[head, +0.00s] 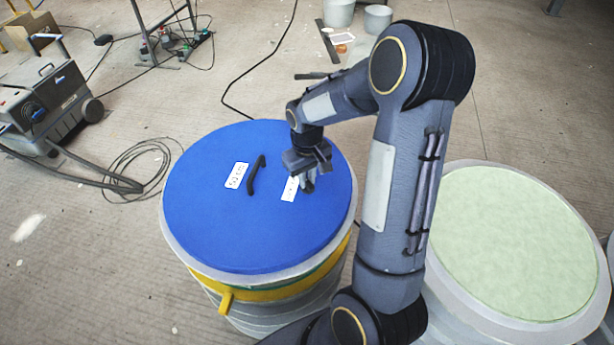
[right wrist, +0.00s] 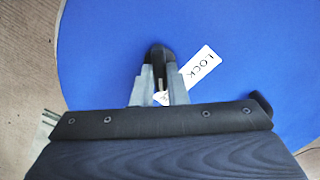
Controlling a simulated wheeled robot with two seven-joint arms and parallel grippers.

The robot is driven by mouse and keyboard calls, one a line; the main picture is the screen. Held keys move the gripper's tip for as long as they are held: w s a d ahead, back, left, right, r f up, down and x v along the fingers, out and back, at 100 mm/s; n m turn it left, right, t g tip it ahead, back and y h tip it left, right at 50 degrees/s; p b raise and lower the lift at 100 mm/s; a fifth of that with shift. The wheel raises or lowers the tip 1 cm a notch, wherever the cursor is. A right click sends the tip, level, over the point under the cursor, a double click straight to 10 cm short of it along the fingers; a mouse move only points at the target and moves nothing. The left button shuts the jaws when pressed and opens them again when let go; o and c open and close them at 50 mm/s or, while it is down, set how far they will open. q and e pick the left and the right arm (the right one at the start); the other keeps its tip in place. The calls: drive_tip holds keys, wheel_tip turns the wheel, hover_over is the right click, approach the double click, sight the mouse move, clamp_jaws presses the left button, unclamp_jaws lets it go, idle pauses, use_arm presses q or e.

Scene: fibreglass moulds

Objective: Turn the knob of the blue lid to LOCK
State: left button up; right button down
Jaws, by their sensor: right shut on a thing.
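The blue lid (head: 215,215) lies flat on a round drum in the head view and fills much of the right wrist view (right wrist: 265,45). My right gripper (head: 308,183) points down onto its right part. In the right wrist view its fingers (right wrist: 160,85) are shut on the black knob (right wrist: 159,53), which is partly hidden between them. A white label reading LOCK (right wrist: 201,69) lies beside the knob, slanting up and right; its near end is covered by a finger. The knob's pointing direction cannot be made out. My left gripper is not in view.
A black bar handle (head: 256,175) stands on the lid beside another white label (head: 237,176). The drum has a yellow band (head: 275,291). A pale green round mould (head: 515,240) stands at the right. A grey machine (head: 45,95) and cables are on the floor at left.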

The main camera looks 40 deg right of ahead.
drive_tip(key=shift+n, duration=0.3)
drive_tip(key=n, duration=0.7)
drive_tip(key=shift+n, duration=0.4)
drive_tip(key=n+p, duration=0.1)
drive_tip(key=n, duration=0.3)
drive_tip(key=shift+a+r+n, duration=0.1)
drive_tip(key=shift+n, duration=0.2)
drive_tip(key=shift+n+p, duration=0.4)
drive_tip(key=shift+n, duration=1.6)
drive_tip(key=c, duration=1.4)
unclamp_jaws()
drive_tip(key=shift+c, duration=0.2)
